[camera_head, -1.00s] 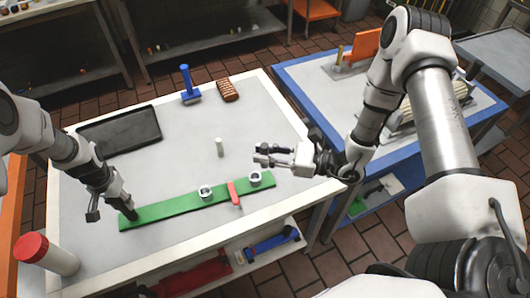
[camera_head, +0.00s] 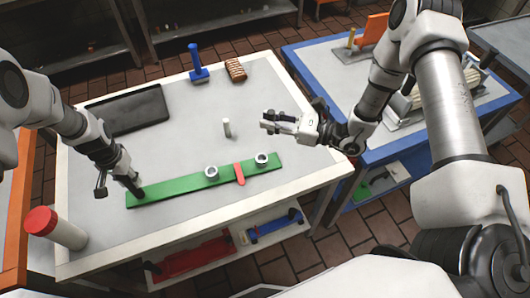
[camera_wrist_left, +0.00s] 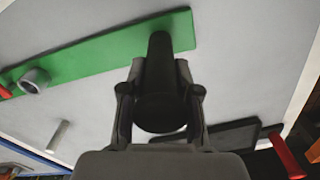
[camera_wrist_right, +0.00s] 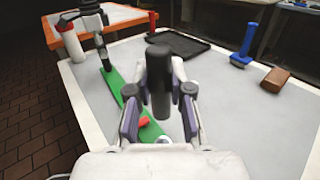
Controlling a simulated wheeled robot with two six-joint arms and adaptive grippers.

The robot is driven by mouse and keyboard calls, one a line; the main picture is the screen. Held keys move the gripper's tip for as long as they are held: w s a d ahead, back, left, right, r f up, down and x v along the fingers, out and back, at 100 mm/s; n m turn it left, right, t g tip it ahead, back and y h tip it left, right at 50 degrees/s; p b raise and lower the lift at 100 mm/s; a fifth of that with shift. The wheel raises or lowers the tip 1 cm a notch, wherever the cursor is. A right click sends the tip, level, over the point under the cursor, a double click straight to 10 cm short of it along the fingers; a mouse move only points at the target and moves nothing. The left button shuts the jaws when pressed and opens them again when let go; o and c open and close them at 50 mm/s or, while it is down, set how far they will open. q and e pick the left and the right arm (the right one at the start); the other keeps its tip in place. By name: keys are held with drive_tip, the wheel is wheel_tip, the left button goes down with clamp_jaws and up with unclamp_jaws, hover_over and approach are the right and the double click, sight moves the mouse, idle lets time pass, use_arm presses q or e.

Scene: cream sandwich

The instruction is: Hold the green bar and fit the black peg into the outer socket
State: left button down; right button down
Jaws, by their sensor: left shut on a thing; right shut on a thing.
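The green bar (camera_head: 165,194) lies flat on the table, with two pale ring sockets on it. The inner socket (camera_head: 211,172) is near the middle and the outer socket (camera_head: 262,159) near the right end. My left gripper (camera_head: 135,186) is shut on the dark upright handle (camera_wrist_left: 158,60) at the bar's left end. My right gripper (camera_head: 270,122) is shut on the black peg (camera_wrist_right: 159,82) and holds it upright, apart from the bar. In the right wrist view the fingers and peg hide part of the bar; the sockets are mostly hidden there.
A red tab (camera_head: 239,174) crosses the bar between the sockets. A small grey cylinder (camera_head: 227,128) stands behind the bar. A black tray (camera_head: 130,110), a blue-handled tool (camera_head: 197,65) and a brown block (camera_head: 236,70) are farther back. A red-capped bottle (camera_head: 58,230) stands front left.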

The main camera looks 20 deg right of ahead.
sight(262, 154)
drive_tip(key=shift+n+g+y, duration=0.4)
drive_tip(key=shift+g, duration=0.1)
drive_tip(key=f, duration=0.5)
drive_tip(key=w+a+f, duration=0.1)
drive_tip(key=f, duration=0.5)
drive_tip(key=a+f, duration=0.1)
drive_tip(key=f, duration=0.4)
drive_tip(key=shift+w+a+f, duration=0.1)
drive_tip(key=shift+w+f, duration=0.1)
drive_tip(key=shift+w, duration=0.1)
drive_tip(key=shift+f, duration=0.15)
drive_tip(key=c, duration=1.1)
unclamp_jaws()
drive_tip(key=shift+o, duration=0.2)
